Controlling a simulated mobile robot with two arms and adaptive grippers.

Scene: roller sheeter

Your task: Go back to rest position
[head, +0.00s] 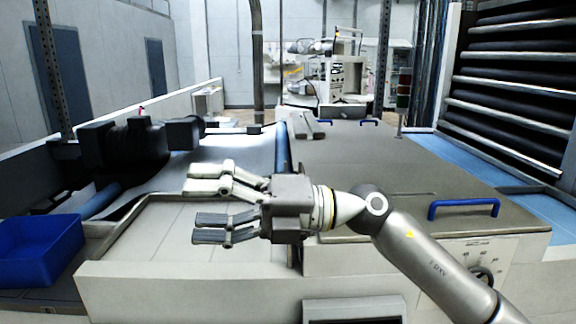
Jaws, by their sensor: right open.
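My right gripper (212,208) is open and empty. Its arm comes in from the lower right, and its fingers point left above the light front deck of the roller sheeter (165,240). Nothing lies between the fingers. I cannot tell from this view how high the gripper is above the deck. My left gripper is not in view.
A blue bin (38,250) stands at the left. A black motor unit (125,143) sits behind it. A grey cover (440,196) with a blue handle (463,208) lies right of my gripper. A roller rack (515,90) stands at the right.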

